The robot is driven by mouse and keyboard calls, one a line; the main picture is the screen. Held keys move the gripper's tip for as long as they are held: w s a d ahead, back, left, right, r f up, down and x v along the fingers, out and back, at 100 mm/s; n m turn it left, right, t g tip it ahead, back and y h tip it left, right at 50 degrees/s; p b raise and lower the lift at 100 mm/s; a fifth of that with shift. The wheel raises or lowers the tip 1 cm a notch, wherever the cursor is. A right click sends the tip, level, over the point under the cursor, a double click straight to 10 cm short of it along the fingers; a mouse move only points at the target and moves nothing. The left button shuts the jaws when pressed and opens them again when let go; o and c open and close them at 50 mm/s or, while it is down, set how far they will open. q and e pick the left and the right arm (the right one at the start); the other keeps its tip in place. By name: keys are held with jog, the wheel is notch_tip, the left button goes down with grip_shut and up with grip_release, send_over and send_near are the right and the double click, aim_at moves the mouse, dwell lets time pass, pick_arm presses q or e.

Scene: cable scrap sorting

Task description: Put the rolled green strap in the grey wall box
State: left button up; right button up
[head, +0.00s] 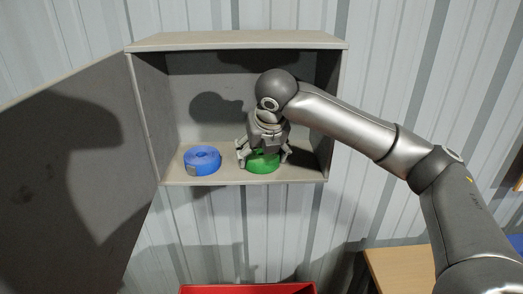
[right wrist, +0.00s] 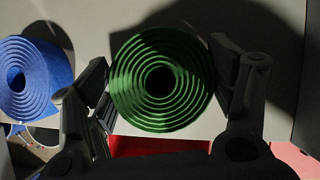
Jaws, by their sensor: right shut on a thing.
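The rolled green strap (head: 263,163) is at the grey wall box's floor, near the front edge and right of centre. My right gripper (head: 264,158) reaches down over it, with a finger on each side. In the right wrist view the green strap (right wrist: 161,79) is a spiral coil between the two finger pads, and the right gripper (right wrist: 166,85) is shut on it. The grey wall box (head: 156,115) hangs on the wall with its front open. I cannot tell whether the strap rests fully on the floor. My left gripper is not in view.
A rolled blue strap (head: 202,160) lies on the box floor to the left of the green one. The box door (head: 75,165) stands open to the left. A red container (head: 248,289) is below, and a wooden surface (head: 398,268) is at the lower right.

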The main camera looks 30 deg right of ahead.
jog(key=shift+f, duration=0.1)
jog(key=o, duration=1.1)
jog(key=shift+o, duration=0.2)
jog(key=shift+r, duration=0.2)
jog(key=shift+s+a+r, duration=0.1)
jog(key=shift+s+r, duration=0.05)
jog(key=shift+r, duration=0.1)
jog(key=b+v, duration=0.3)
jog(key=v, duration=0.8)
jog(key=shift+b, duration=0.35)
jog(key=shift+s+r, duration=0.1)
jog(key=shift+s, duration=0.05)
